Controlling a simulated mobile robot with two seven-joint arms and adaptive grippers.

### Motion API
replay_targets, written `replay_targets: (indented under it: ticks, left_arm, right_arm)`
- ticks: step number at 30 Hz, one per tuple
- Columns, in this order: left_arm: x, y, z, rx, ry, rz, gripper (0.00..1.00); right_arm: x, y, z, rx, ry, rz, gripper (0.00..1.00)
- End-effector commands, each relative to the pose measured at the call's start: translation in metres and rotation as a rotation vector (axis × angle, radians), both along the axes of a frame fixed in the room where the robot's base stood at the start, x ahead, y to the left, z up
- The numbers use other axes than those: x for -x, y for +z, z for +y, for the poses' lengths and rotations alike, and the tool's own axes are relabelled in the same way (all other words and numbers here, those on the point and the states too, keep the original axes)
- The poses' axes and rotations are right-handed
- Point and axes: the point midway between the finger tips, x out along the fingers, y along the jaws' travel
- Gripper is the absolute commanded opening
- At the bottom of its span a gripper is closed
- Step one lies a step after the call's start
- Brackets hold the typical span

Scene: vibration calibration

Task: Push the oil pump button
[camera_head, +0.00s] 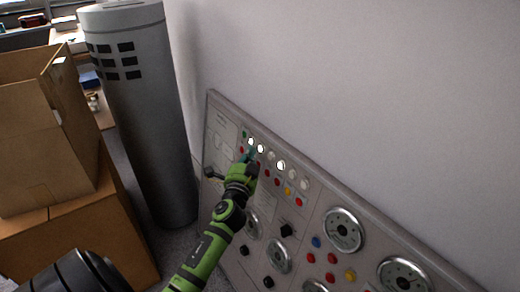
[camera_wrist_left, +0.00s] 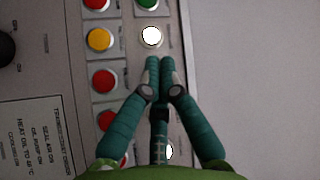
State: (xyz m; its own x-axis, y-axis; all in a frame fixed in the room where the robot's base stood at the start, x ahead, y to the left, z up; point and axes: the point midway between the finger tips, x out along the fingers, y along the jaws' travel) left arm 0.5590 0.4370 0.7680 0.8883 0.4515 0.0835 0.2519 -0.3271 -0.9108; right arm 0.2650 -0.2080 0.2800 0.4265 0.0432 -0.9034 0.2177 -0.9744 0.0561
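A grey control panel (camera_head: 232,262) with rows of buttons, lamps and gauges leans along the wall. No readable label shows which button is the oil pump button. My left gripper (camera_head: 250,154) is over the upper left button rows. In the left wrist view its two teal fingers (camera_wrist_left: 160,66) are pressed together with nothing between them. Their tips are just below a lit white lamp (camera_wrist_left: 151,36), with a green button (camera_wrist_left: 147,4) above it. A yellow button (camera_wrist_left: 100,40) and a red button (camera_wrist_left: 103,80) are left of the fingers. I cannot tell whether the tips touch the panel. My right gripper is not in view.
A tall grey cylinder (camera_head: 150,120) stands left of the panel. Cardboard boxes (camera_head: 45,140) are stacked at the far left. Gauges (camera_head: 343,230) and black knobs (camera_head: 287,230) sit lower on the panel. The wall (camera_head: 400,80) above the panel is bare.

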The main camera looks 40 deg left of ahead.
Motion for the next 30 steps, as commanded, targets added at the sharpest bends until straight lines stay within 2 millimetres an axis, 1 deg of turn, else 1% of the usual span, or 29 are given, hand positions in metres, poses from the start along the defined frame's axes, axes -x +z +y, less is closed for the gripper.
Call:
replay_targets:
  ticks: [19, 30]
  left_arm:
    - [-0.0002, -0.0002, -0.0001, 0.000, 0.000, 0.000, 0.00]
    - [-0.0082, -0.0020, -0.0024, 0.000, 0.000, 0.001, 0.00]
  right_arm:
    - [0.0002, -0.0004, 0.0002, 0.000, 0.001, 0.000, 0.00]
    - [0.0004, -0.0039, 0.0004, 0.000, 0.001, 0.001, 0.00]
